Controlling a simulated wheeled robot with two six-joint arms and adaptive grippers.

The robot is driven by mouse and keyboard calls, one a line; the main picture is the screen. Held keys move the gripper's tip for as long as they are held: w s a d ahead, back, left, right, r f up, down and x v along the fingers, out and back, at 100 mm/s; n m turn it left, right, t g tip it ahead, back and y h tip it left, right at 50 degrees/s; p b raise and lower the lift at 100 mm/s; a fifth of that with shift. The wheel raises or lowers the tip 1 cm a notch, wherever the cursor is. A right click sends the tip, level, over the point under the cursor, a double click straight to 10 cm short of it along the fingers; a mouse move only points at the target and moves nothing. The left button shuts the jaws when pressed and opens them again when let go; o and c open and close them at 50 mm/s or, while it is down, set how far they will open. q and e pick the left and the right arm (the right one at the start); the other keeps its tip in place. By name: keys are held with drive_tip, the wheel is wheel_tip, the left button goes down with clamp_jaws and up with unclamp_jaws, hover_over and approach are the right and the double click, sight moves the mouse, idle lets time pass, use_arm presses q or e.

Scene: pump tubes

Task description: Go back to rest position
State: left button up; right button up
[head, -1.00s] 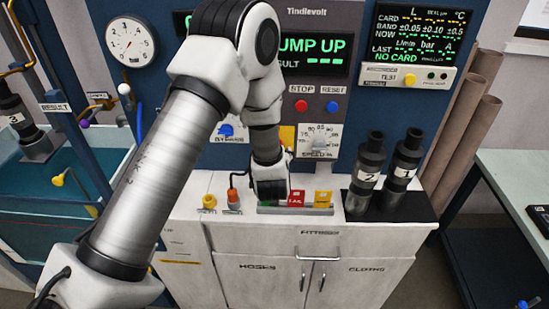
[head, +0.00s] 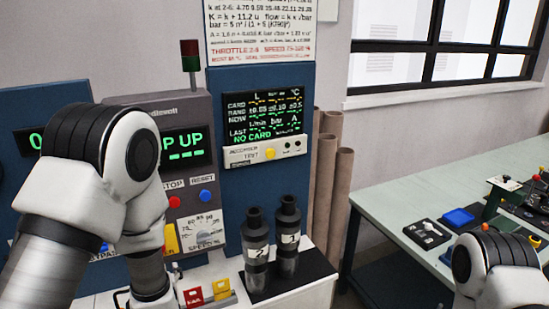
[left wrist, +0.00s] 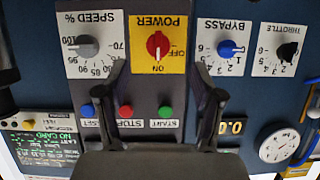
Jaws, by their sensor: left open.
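My left arm (head: 95,185) fills the left of the head view, in front of the control panel; its gripper is cut off below the frame. In the left wrist view my left gripper (left wrist: 161,80) is open with nothing between its fingers. It faces the panel, which appears upside down there. Behind the fingers are the red power knob (left wrist: 158,45), the grey speed knob (left wrist: 87,46) and the blue bypass knob (left wrist: 228,48). Part of my right arm (head: 495,270) shows at the lower right of the head view; its gripper is out of frame.
Two black-topped tubes, 2 (head: 256,252) and 1 (head: 287,238), stand on a dark mat on the cabinet. Red (head: 193,296) and yellow (head: 221,289) cards sit near the left arm. Brown pipes (head: 326,190) lean behind. A green-grey workbench (head: 400,215) with trays stands right.

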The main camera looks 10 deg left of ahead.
use_arm(q)
drive_tip(key=s+d+f+m+g+h+b, duration=0.1)
drive_tip(key=s+f+g, duration=0.1)
drive_tip(key=s+f, duration=0.45)
drive_tip(key=s+f+m+g+h+b, duration=0.1)
drive_tip(key=s+f+g, duration=0.15)
drive_tip(key=f, duration=0.65)
drive_tip(key=s+d+f+g+h+b, duration=0.1)
drive_tip(key=s+f, duration=0.4)
drive_tip(key=f, duration=0.3)
drive_tip(key=s+d+f+m+g+h, duration=0.1)
drive_tip(key=s+d+f+g+h, duration=0.1)
drive_tip(key=s, duration=0.5)
drive_tip(key=s+d+f+m+g+h, duration=0.2)
drive_tip(key=s+d+f+g, duration=0.2)
drive_tip(key=s, duration=0.3)
drive_tip(key=shift+d+m+b, duration=0.2)
drive_tip(key=shift+m+b, duration=0.1)
drive_tip(key=shift+b, duration=0.05)
drive_tip(key=shift+c, duration=0.3)
